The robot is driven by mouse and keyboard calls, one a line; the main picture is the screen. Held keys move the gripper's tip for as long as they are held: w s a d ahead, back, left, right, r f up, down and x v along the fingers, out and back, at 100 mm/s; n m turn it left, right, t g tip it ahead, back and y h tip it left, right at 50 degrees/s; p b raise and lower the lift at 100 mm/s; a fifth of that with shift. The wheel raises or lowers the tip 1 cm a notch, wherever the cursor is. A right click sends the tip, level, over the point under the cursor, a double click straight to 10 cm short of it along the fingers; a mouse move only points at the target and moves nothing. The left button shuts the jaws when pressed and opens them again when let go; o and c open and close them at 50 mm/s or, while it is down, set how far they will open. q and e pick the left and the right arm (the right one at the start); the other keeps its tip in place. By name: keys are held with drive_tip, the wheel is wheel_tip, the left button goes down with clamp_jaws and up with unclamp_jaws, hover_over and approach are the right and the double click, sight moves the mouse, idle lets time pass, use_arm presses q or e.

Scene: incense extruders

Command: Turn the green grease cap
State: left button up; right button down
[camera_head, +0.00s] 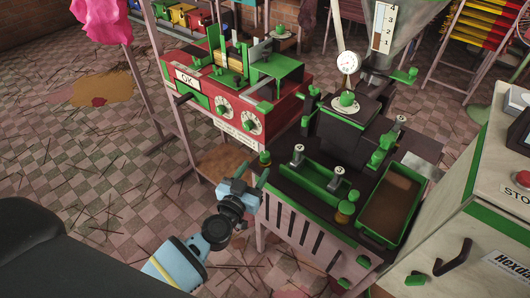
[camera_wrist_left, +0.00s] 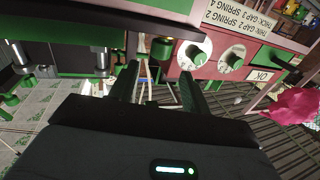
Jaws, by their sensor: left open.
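A small green cap with a brass-coloured base (camera_head: 265,157) stands at the left corner of the dark machine top. In the left wrist view a green cap (camera_wrist_left: 161,49) shows just beyond and between my fingertips; it looks like the same one. I cannot tell for sure that it is the grease cap, since a similar green cap on brass (camera_head: 345,208) stands farther right. My left gripper (camera_head: 254,174) is open, its green fingers pointing at the near cap, seemingly short of it and not around it. It also shows in the left wrist view (camera_wrist_left: 158,82). My right gripper is not in view.
A red machine (camera_head: 235,118) with two white dials stands behind my left gripper. A green trough (camera_head: 310,183) and a green-rimmed tray (camera_head: 392,205) lie right of the near cap. A pale cabinet (camera_head: 470,235) stands at the right. The floor at left is mostly open.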

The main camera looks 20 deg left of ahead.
sight(263, 158)
use_arm(q)
drive_tip(key=w, duration=0.2)
drive_tip(key=w+b, duration=0.1)
drive_tip(key=w, duration=0.3)
drive_tip(key=shift+w+d+f+b, duration=0.1)
drive_tip(key=shift+w+d+b, duration=0.05)
drive_tip(key=shift+d+b, duration=0.15)
drive_tip(key=shift+w, duration=0.7)
drive_tip(key=c, duration=1)
